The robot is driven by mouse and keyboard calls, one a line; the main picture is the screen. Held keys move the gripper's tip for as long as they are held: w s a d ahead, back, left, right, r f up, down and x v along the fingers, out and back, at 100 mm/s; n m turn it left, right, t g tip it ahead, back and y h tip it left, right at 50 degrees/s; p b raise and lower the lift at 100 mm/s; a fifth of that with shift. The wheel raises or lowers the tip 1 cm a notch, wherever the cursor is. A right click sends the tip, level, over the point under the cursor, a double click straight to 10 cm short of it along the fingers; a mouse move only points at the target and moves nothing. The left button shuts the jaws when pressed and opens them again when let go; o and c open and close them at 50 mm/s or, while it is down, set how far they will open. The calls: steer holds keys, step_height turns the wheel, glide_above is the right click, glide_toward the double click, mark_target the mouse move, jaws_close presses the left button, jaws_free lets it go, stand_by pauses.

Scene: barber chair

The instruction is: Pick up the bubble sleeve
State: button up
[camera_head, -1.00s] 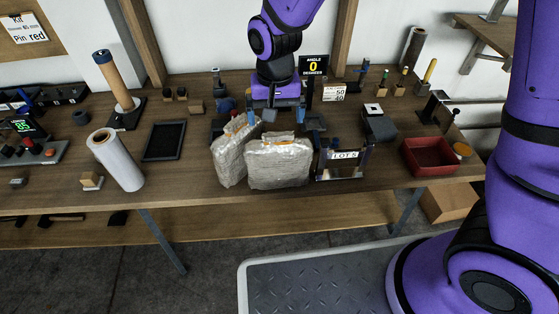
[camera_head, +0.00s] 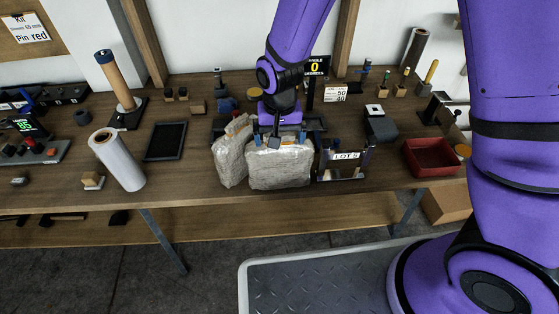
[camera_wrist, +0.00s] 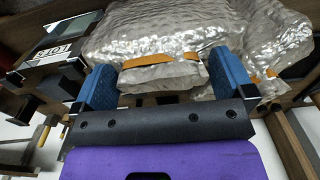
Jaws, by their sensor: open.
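Two bulky silver-grey bubble sleeves with orange tape stand side by side on the workbench. The right one (camera_head: 280,168) faces the front edge, and the left one (camera_head: 231,163) is turned at an angle. My gripper (camera_head: 279,140) is over the top of the right sleeve. In the wrist view, the blue fingers of my gripper (camera_wrist: 163,65) are spread on either side of this sleeve's taped end (camera_wrist: 162,75). I cannot tell whether the fingers touch it. The other sleeve (camera_wrist: 275,45) lies just beyond the right finger. My wrist hides part of the bench behind the sleeves.
A LOT 5 sign stand (camera_head: 345,160) is close to the right of the sleeves. A black tray (camera_head: 166,141) and a white roll (camera_head: 118,160) are to the left. A red bin (camera_head: 432,158) sits at the right.

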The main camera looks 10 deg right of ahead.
steer(key=c, duration=1.1)
steer(key=shift+r, duration=0.1)
step_height(320, 180, up, 18)
steer(key=shift+f, duration=0.1)
stand_by(0.3)
